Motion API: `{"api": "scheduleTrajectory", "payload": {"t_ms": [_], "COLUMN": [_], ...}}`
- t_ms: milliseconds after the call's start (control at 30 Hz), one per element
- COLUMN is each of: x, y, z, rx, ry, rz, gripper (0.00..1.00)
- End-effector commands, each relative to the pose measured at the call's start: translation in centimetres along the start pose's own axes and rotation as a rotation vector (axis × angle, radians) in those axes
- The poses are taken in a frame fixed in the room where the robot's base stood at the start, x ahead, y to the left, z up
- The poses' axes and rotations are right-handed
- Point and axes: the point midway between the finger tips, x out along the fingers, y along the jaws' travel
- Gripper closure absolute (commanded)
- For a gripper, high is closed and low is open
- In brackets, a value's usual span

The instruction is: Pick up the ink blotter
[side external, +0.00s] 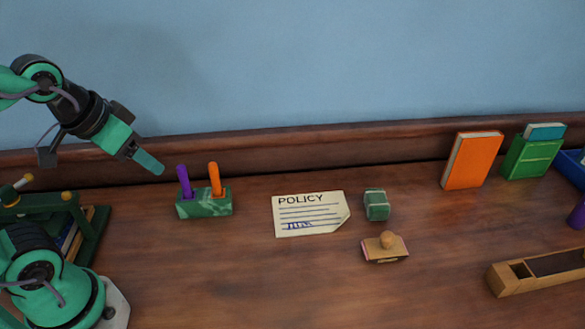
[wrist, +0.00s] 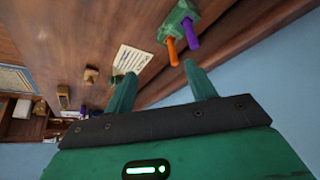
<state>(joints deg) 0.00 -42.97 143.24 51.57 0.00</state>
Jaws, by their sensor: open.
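The ink blotter (side external: 386,247), a small wooden block with a round knob on top, sits on the desk right of centre in the side view. In the wrist view it appears as a small tan block (wrist: 91,75) left of the fingers. My gripper (side external: 148,163) is raised at the left, well away from the blotter and above and left of the pen holder. In the wrist view my gripper (wrist: 158,69) has its two green fingers apart with nothing between them.
A green pen holder (side external: 204,208) with purple and orange pens stands nearest my gripper. A policy sheet (side external: 300,215) and a small green block (side external: 376,205) lie left of and behind the blotter. A wooden box (side external: 512,280) and upright books (side external: 470,160) stand right.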

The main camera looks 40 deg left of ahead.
Motion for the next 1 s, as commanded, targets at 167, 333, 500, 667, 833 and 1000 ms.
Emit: {"api": "scheduleTrajectory", "payload": {"t_ms": [167,333,500,667,833,1000], "x": [0.0,0.0,-0.1,-0.3,-0.1,0.6], "y": [0.0,0.0,0.4,1.2,2.6,4.5], "z": [0.0,-0.1,-1.2,-3.5,-6.8,-10.1], "rx": [0.0,-0.001,-0.005,-0.015,-0.032,-0.048], "ry": [0.0,-0.001,-0.013,-0.039,-0.078,-0.119], "rz": [0.0,0.001,0.008,0.021,0.036,0.049], "gripper": [0.46,0.46,0.46,0.46,0.46,0.46]}}
